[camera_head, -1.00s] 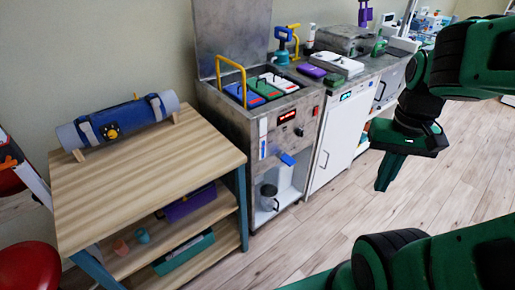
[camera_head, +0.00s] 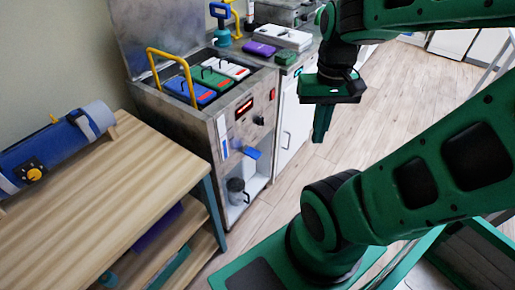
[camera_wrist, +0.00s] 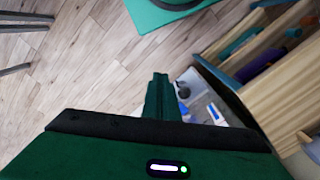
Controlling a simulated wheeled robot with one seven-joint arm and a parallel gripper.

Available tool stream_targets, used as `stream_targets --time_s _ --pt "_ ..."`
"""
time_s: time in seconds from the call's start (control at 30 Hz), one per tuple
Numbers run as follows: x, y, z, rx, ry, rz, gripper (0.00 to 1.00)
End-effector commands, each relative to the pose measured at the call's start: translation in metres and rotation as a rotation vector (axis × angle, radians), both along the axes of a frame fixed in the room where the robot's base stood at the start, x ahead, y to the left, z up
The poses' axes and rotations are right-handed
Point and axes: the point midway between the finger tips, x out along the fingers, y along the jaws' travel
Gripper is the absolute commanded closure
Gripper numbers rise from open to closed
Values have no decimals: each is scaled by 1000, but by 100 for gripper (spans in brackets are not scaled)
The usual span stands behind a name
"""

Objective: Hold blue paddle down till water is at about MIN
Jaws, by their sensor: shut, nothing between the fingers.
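The blue paddle (camera_head: 251,153) sticks out from the front of the steel heater cabinet (camera_head: 207,127), above an open bay. A dark jug with a handle (camera_head: 236,190) stands in the bay under the paddle. A white upright gauge strip (camera_head: 223,136) is on the cabinet front, left of the paddle; its water level and MIN mark are too small to read. My gripper (camera_head: 320,124) is shut and empty, pointing down to the right of the paddle and apart from it. In the wrist view my gripper (camera_wrist: 158,90) points towards the bay, where the dark jug (camera_wrist: 184,92) shows small.
The cabinet top is open, with blue, green and white packs (camera_head: 211,82) and a yellow rail (camera_head: 168,60). A wooden shelf table (camera_head: 110,190) stands close on the left. A counter (camera_head: 290,55) continues behind. Floor in front of the cabinet is clear.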

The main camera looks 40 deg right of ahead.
Motion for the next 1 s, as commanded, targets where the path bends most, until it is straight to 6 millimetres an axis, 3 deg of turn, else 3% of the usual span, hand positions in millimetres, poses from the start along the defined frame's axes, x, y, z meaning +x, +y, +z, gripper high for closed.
stream_targets --time_s 0.07,0.17,0.37,0.7,1.0 --pt "-8 -1 4 -2 -15 11 100" --pt "7 -5 -1 -10 -21 56 100" --pt "66 -15 -26 -30 -55 257 100" --pt "176 -31 -102 -33 -166 630 100" --pt "240 -34 -168 -28 -280 845 100"
